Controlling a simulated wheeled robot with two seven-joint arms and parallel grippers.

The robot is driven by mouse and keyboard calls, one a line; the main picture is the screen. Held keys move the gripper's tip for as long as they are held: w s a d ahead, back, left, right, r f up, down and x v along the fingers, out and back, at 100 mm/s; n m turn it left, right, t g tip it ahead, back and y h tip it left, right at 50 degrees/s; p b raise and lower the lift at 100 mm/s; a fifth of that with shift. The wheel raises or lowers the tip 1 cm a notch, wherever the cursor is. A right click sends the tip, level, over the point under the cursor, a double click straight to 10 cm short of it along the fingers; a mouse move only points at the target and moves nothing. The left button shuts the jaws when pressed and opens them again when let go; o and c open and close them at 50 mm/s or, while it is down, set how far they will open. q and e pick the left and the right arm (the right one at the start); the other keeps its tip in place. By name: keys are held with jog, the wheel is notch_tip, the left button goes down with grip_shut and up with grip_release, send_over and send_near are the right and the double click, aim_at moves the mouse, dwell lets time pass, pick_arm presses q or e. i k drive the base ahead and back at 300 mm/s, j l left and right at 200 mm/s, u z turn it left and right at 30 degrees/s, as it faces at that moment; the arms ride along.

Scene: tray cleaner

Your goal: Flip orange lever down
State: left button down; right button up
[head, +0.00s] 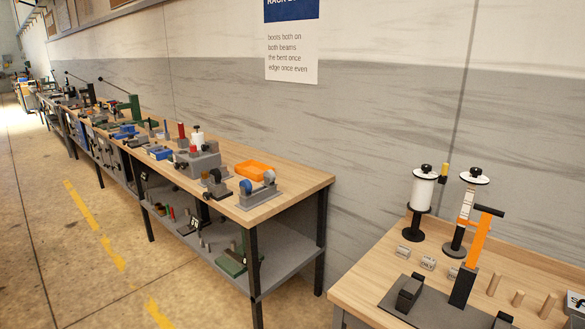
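An orange lever (479,243) stands upright, slightly tilted, on the wooden bench at the lower right. It has a black crossbar handle (489,210) at its top and rises from a black block (462,287) on a dark base plate (420,308). The base plate is partly cut off by the bottom edge of the picture. Neither of my grippers shows in the head view.
On the same bench (369,279) stand a white spool (423,190), a second black-topped stand (458,238), small grey blocks (428,263) and several wooden pegs (518,298). A long workbench (304,177) with an orange tray (256,171) stands to the left. Floor is open at left.

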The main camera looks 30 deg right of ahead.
aim_at(486, 217)
jog(key=i, duration=1.75)
jog(key=z, duration=3.7)
